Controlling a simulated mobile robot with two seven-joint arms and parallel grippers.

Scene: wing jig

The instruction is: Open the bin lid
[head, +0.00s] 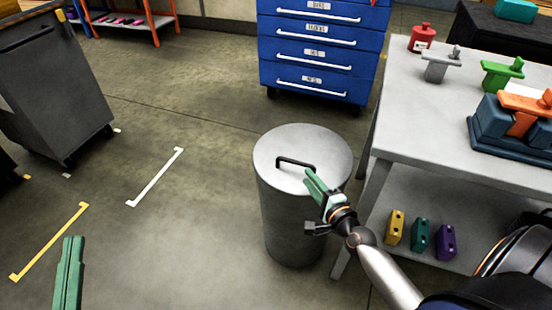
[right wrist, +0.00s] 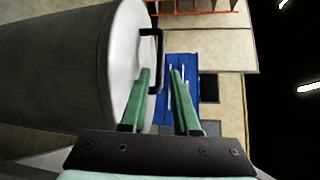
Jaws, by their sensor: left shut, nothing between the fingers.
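A grey cylindrical bin (head: 290,225) stands on the floor left of the white table. Its flat round lid (head: 285,140) lies on top, with a black bar handle (head: 297,162). The lid also shows in the right wrist view (right wrist: 123,50), with the handle (right wrist: 159,50) beyond the fingertips, its bar lined up with the gap between them. My right gripper (head: 312,180) is open and empty, just above the lid by the handle's right end; whether it touches is unclear. My left gripper (head: 70,240) is shut and empty, low at the left, away from the bin.
A white table (head: 430,115) with a lower shelf stands close to the bin's right, bearing several coloured parts. A blue drawer cabinet (head: 318,50) stands behind. A dark grey cart (head: 50,85) is at the left. The floor left of the bin is clear.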

